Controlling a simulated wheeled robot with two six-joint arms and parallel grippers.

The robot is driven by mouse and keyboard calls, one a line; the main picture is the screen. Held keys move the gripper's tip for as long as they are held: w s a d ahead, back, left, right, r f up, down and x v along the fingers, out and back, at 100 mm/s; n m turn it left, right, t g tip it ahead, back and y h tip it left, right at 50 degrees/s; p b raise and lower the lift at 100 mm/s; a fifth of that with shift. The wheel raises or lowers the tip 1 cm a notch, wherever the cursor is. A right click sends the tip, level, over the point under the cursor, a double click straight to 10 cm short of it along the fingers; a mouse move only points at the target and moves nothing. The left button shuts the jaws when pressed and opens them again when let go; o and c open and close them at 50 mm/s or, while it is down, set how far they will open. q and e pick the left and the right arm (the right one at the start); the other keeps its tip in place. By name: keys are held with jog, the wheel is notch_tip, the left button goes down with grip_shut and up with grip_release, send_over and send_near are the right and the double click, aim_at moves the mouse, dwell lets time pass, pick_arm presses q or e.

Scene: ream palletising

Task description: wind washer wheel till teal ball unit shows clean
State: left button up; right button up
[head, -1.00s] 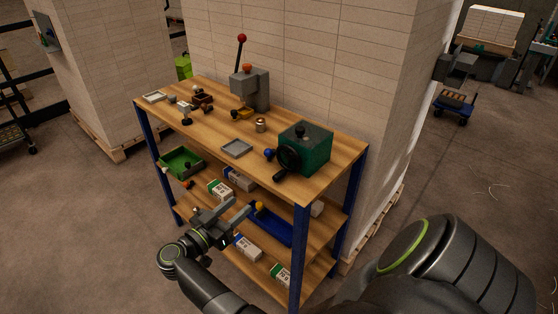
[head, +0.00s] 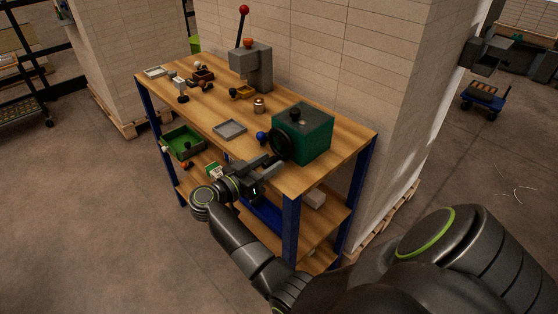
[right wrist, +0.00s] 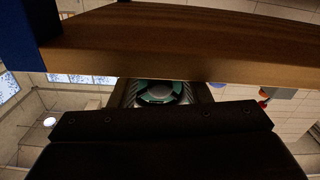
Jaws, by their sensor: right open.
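The washer is a dark teal box (head: 303,133) with a black knob on top, at the near right end of the bench top. A black wheel (head: 281,145) is on its front-left face. My right gripper (head: 270,165) is open and empty at the bench's front edge, just in front of the wheel. I cannot tell whether it touches the wheel; its fingers overlap the wheel's lower part. In the right wrist view a dark ring with teal inside (right wrist: 160,92) shows between the fingers. A blue ball (head: 262,137) is left of the wheel. No clearly teal ball unit is visible. My left gripper is not in view.
The wooden bench edge (right wrist: 180,52) crosses close over the right gripper. A grey tray (head: 229,129), a small metal cylinder (head: 259,106) and a grey press (head: 251,66) with a red-knobbed lever stand on the bench. A green bin (head: 183,142) is below. Stacked pale blocks rise behind.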

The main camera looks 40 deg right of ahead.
jog(key=shift+w+d, duration=0.1)
jog(key=shift+d, duration=0.45)
jog(key=shift+r, duration=0.1)
jog(key=shift+a, duration=0.1)
jog(key=shift+c, duration=0.7)
grip_shut()
